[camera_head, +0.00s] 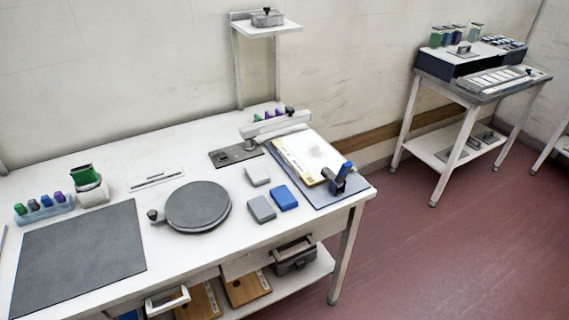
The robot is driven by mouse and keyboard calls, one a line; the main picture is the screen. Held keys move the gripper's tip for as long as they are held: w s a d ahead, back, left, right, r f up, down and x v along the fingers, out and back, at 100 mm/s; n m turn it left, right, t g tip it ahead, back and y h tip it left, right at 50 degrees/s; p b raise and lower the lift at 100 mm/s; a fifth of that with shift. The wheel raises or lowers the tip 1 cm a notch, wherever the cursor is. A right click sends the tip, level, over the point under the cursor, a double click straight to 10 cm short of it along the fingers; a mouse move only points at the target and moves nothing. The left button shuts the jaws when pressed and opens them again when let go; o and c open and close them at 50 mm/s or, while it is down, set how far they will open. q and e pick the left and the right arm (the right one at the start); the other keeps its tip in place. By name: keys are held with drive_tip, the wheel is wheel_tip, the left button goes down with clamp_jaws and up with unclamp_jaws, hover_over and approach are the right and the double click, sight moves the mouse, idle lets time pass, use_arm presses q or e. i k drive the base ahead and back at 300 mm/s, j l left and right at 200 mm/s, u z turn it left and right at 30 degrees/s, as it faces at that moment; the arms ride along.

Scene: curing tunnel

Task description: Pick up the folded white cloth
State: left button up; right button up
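The folded white cloth (257,176) appears as a small pale, flat, rounded square on the white workbench (120,190), right of the dark round turntable (198,206). A grey folded piece (261,208) and a blue folded piece (285,198) lie just in front of it, apart from it. Nothing covers the white cloth. Neither of my grippers is in view.
A board with a yellow-edged sheet (307,155) and a blue-and-black tool (341,178) is to the cloth's right. A dark plate (236,155) lies behind it. A grey mat (80,255) covers the bench's left. Another table (483,90) stands back right.

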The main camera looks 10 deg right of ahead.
sight(257, 175)
drive_tip(key=i+l+u, duration=0.15)
drive_tip(key=u, duration=0.65)
drive_tip(key=i+l+u, duration=0.2)
drive_tip(key=l, duration=0.2)
drive_tip(key=i+l+u, duration=0.2)
drive_tip(key=l, duration=0.2)
drive_tip(key=l+u, duration=0.2)
drive_tip(key=l, duration=0.25)
drive_tip(key=i+l, duration=0.1)
drive_tip(key=l, duration=0.8)
drive_tip(key=i, duration=0.05)
